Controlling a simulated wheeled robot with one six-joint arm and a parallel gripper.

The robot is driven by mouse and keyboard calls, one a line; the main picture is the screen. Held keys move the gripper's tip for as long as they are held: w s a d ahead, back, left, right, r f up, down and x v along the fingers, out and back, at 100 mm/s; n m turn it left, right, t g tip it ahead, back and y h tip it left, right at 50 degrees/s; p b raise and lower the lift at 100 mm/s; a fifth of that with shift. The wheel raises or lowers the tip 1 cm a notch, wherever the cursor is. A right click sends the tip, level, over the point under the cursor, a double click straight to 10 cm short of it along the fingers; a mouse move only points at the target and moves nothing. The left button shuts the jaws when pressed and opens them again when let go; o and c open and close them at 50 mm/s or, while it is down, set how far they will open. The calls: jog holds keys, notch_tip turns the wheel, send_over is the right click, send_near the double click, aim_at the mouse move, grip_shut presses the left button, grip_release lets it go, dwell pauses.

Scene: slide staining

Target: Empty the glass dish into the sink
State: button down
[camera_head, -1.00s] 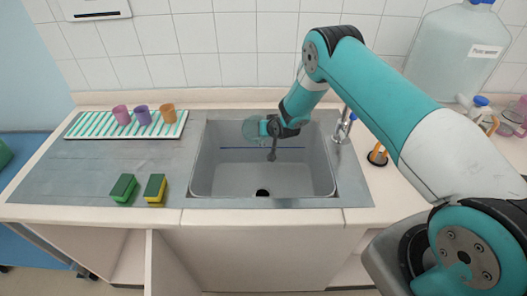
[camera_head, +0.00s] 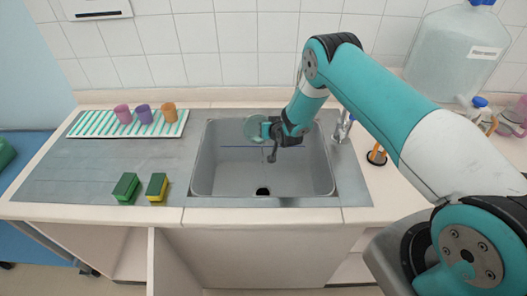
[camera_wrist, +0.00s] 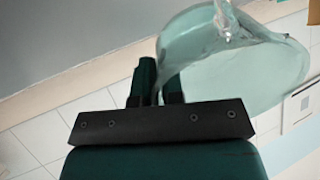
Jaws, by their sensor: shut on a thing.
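My gripper (camera_head: 268,129) is over the back part of the sink (camera_head: 215,178) and is shut on the glass dish (camera_head: 253,129). The dish is clear and greenish, and in the head view its round face is turned toward the camera, so it is tipped steeply. In the wrist view the dish (camera_wrist: 262,75) is at the upper right, beside my gripper's dark fingers (camera_wrist: 158,82). A clear, wavy streak (camera_wrist: 222,22) shows at its edge and looks like liquid. The dish is above the basin floor and apart from it.
Left of the sink are a striped mat (camera_head: 85,124) with three cups (camera_head: 144,114) and two sponges (camera_head: 157,187). A large water container (camera_head: 440,65) and bottles stand at the right. The basin's front is clear.

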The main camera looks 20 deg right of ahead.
jog(key=shift+s+r+t+p, duration=0.3)
jog(key=shift+r+t+p, duration=0.2)
jog(key=shift+t, duration=0.7)
dwell(0.6)
jog(key=shift+s+r, duration=0.1)
jog(key=shift+s, duration=0.1)
jog(key=shift+s+a+t, duration=0.15)
jog(key=shift+s+t, duration=0.05)
jog(key=shift+t, duration=0.3)
jog(key=shift+s+r+t, duration=0.2)
jog(key=shift+s+t, duration=0.1)
